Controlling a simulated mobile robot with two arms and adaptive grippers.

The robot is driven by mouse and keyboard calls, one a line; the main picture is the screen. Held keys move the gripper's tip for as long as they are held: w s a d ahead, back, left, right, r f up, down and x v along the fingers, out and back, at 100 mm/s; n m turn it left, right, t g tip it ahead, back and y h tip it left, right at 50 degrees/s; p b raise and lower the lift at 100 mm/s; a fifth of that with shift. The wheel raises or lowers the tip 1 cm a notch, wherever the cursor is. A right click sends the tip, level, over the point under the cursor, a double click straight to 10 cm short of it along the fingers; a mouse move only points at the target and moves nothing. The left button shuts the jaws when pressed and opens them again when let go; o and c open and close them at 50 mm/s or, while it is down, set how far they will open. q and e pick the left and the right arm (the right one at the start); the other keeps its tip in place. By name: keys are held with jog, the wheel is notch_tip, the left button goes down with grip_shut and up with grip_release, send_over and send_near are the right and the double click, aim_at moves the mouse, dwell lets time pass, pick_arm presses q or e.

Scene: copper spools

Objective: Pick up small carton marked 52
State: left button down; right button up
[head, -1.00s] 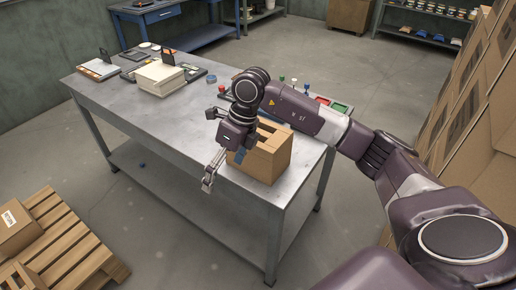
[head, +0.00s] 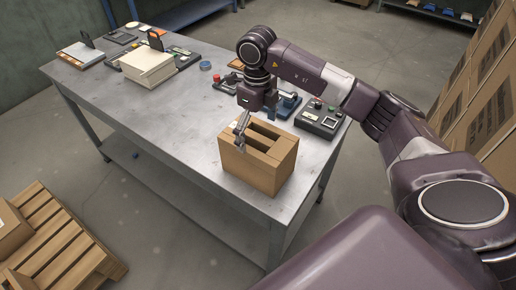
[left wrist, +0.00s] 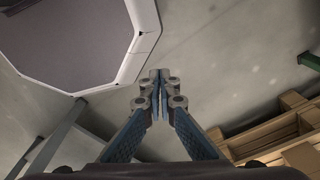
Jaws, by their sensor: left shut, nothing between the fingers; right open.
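A brown cardboard carton (head: 252,171) with slots in its top stands on the grey metal table near its right front corner in the head view. No number can be read on it. My right gripper (head: 258,117) is open and empty at the carton's far edge; one finger reaches down over its far left top edge, and I cannot tell if it touches. My left gripper (left wrist: 160,77) is shut and empty in the left wrist view, above the floor; it does not show in the head view.
The grey table (head: 155,133) has clear room left of the carton. A paper stack (head: 147,66) stands at its far left, and a control box (head: 319,121) is behind the carton. A wooden pallet (head: 62,245) is at lower left. Large cartons (head: 482,105) are stacked at right.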

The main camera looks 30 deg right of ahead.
aim_at(258, 145)
jog(key=f+p, duration=0.1)
jog(key=s+f+p, duration=0.1)
jog(key=shift+a+f, duration=0.15)
jog(key=shift+f, duration=0.15)
jog(key=shift+w+f+p, duration=0.25)
jog(key=shift+f+p, duration=0.2)
jog(key=shift+f, duration=1.05)
jog(key=shift+c, duration=1.9)
jog(key=c, duration=1.3)
pick_arm(q)
jog(key=s+r, duration=0.2)
jog(key=r, duration=0.1)
jog(key=shift+s+a, duration=0.25)
jog(key=shift+a, duration=0.05)
pick_arm(e)
jog(key=shift+w+r, duration=0.1)
jog(key=shift+c, duration=0.4)
